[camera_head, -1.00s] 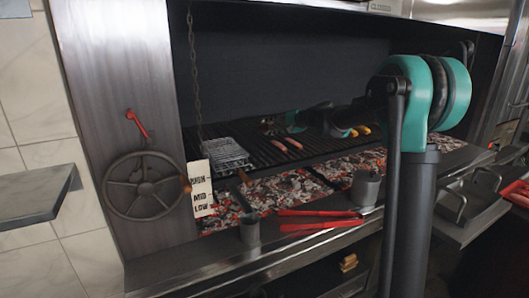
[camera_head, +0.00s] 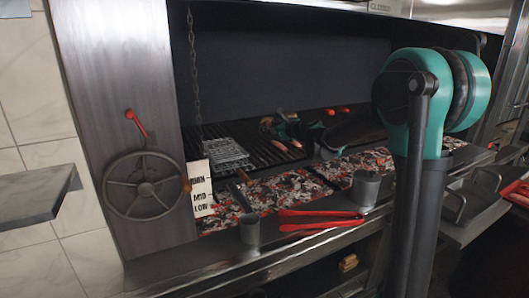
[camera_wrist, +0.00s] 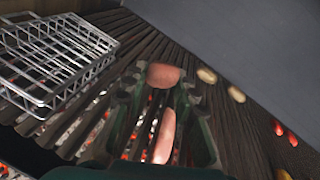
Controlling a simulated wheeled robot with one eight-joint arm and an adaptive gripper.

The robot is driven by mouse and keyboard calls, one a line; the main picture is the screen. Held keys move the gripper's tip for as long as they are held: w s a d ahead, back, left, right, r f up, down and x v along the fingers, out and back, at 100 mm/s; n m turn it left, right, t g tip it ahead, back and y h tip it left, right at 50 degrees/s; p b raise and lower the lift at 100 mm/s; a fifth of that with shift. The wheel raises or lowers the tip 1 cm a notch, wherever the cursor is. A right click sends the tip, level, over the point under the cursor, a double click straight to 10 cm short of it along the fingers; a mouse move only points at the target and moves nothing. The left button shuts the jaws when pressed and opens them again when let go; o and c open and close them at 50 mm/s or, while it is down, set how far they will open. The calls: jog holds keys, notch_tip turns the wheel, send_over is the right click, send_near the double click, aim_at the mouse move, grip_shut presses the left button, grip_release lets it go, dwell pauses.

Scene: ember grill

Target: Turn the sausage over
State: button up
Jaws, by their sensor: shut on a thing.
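My gripper (camera_wrist: 160,88) is over the grill grate (camera_wrist: 60,125), its fingers shut on a brown-pink sausage (camera_wrist: 164,75) at the fingertips. A second, paler sausage (camera_wrist: 165,136) shows between the fingers, nearer the wrist camera; it looks lower, near the bars. In the head view my gripper (camera_head: 286,122) is small and dark above the back of the grate. A sausage end (camera_head: 267,122) shows at its left, and another sausage (camera_head: 296,143) lies below it. The fingers partly hide both sausages, and I cannot tell whether the held one touches the bars.
A wire basket (camera_wrist: 60,55) stands on the grate to the left. Yellow pieces (camera_wrist: 207,75) and red ones (camera_wrist: 285,132) lie to the right. Glowing coals (camera_head: 270,195) lie in front.

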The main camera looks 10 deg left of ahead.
jog(key=m+h, duration=0.1)
jog(key=m, duration=0.1)
jog(key=m+h, duration=0.1)
jog(key=m+t, duration=0.1)
jog(key=m, duration=0.1)
jog(key=shift+s+a+r+m+h, duration=0.1)
jog(key=shift+a+r+m+h, duration=0.05)
jog(key=shift+a+m+h, duration=0.2)
jog(key=f, duration=0.1)
jog(key=w+f, duration=0.1)
jog(key=f, duration=0.2)
jog(key=shift+w+a+f, duration=0.15)
jog(key=shift+w+a, duration=0.15)
jog(key=shift+a, duration=0.05)
jog(key=shift+f, duration=0.6)
jog(key=o, duration=0.7)
jog(key=o, duration=0.5)
jog(key=shift+o, duration=0.2)
